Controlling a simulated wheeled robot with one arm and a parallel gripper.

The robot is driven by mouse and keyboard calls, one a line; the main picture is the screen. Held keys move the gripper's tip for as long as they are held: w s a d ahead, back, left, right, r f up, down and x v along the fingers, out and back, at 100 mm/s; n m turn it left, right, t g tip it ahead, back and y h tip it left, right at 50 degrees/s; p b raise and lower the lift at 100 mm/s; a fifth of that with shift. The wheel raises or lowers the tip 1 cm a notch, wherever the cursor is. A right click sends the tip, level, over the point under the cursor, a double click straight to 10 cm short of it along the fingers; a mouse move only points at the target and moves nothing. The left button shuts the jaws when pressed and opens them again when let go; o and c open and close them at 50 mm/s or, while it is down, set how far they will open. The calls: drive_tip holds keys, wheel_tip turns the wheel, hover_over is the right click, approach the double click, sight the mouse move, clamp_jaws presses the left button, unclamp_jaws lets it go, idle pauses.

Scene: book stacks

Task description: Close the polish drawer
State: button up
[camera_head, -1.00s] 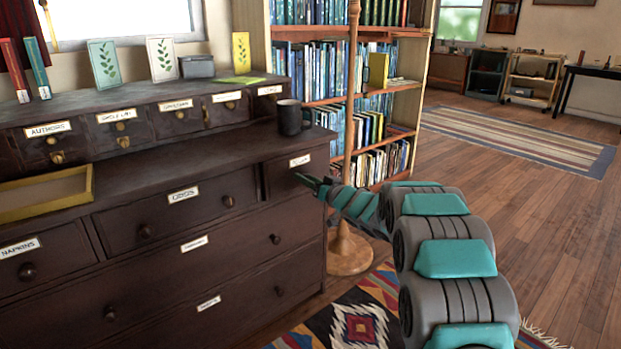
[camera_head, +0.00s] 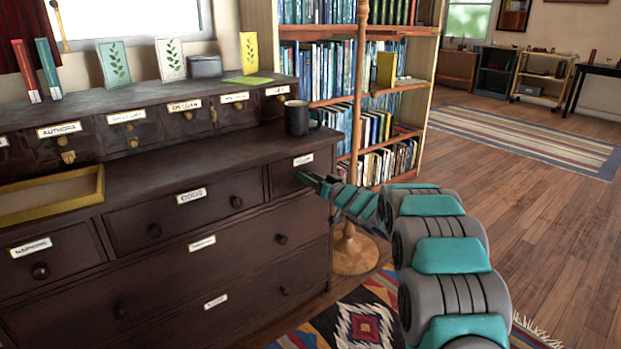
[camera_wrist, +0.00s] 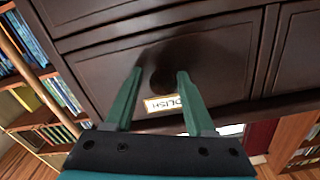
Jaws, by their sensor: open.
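The polish drawer (camera_head: 284,178) is the small dark wood drawer at the right end of the dresser's top row. It also fills much of the wrist view (camera_wrist: 222,62), where its white label (camera_wrist: 163,104) reads upside down. Its front looks about flush with the dresser; I cannot tell if a small gap is left. My gripper (camera_wrist: 157,74) is open, with one green finger on each side of the dark round knob (camera_wrist: 162,80). I cannot tell whether the fingers touch the drawer. In the head view my gripper (camera_head: 311,181) is at the drawer front, hiding its knob.
A dark mug (camera_head: 298,118) stands on the dresser top above the drawer. A yellow-edged tray (camera_head: 60,205) is at the left. A wooden pole stand (camera_head: 354,250) and bookshelf (camera_head: 425,90) are close behind my arm.

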drive_tip(key=v, duration=0.7)
drive_tip(key=shift+s+d, duration=0.2)
drive_tip(key=shift+s, duration=0.1)
drive_tip(key=s+d+m+g+h+p, duration=0.2)
drive_tip(key=s+d+m+g+h, duration=0.3)
drive_tip(key=s+d+h, duration=0.95)
drive_tip(key=s+a+f+g+y, duration=0.1)
drive_tip(key=s+a+g, duration=0.1)
drive_tip(key=s, duration=1.3)
drive_tip(key=s+a+n+g+y, duration=0.1)
drive_tip(key=s+g, duration=0.4)
drive_tip(key=s, duration=1.1)
drive_tip(key=s+a+f+g+y+p, duration=0.1)
drive_tip(key=s+a+g, duration=0.3)
drive_tip(key=s, duration=1.1)
drive_tip(key=shift+s+f+y, duration=0.25)
drive_tip(key=shift+f+y, duration=0.15)
drive_tip(key=shift+y, duration=0.05)
